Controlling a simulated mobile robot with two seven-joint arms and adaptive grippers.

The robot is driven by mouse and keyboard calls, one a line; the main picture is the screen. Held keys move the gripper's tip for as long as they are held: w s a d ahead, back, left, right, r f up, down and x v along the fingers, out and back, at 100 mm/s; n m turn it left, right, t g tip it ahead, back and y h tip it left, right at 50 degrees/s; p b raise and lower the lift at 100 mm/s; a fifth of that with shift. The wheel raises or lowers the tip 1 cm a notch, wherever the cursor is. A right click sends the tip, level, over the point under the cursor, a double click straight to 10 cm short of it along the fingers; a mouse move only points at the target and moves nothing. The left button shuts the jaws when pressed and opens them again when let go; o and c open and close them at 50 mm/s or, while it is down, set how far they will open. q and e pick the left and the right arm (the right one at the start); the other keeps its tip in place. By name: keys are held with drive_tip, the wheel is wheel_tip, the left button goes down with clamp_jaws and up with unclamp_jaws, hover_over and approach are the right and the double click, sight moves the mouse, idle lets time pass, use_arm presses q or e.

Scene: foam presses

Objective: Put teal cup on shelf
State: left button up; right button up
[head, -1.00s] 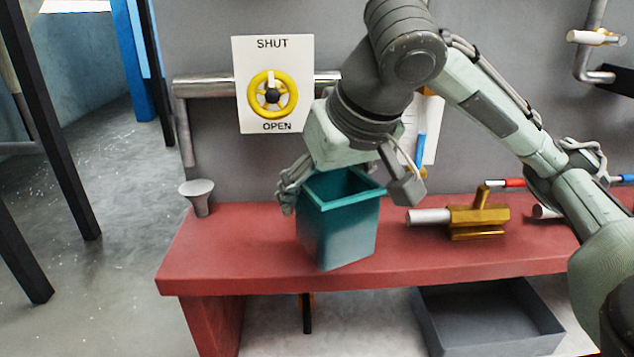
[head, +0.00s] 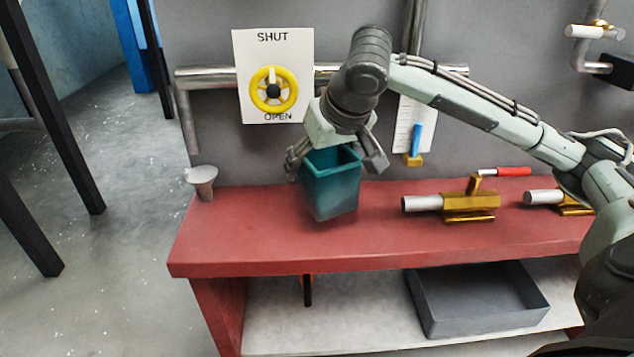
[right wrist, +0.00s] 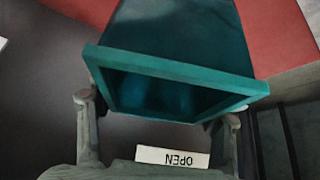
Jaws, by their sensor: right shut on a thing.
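The teal cup (head: 331,190) is a square, tapered container with an open top. In the head view it is over the left part of the red shelf (head: 290,247); I cannot tell whether its base touches the surface. My right gripper (head: 337,163) comes down from above, one finger on each side of the cup's rim, and is shut on it. In the right wrist view the cup (right wrist: 180,35) fills the upper middle, its rim between the two fingers (right wrist: 160,118). My left gripper is not in view.
A grey funnel-shaped cup (head: 201,181) stands at the shelf's left end. Brass valves (head: 470,205) lie to the right. A yellow wheel (head: 273,90) and pipe are on the wall behind. A grey tray (head: 478,300) sits on the lower level. Bare red surface lies in front.

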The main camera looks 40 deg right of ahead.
wheel_tip(320, 180, down, 4)
drive_tip(key=shift+b, duration=0.4)
drive_tip(key=shift+w+f, duration=0.15)
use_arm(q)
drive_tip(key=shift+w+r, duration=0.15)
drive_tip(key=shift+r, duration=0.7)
use_arm(e)
drive_tip(key=shift+f, duration=0.15)
drive_tip(key=o, duration=1.2)
drive_tip(key=shift+c, duration=0.2)
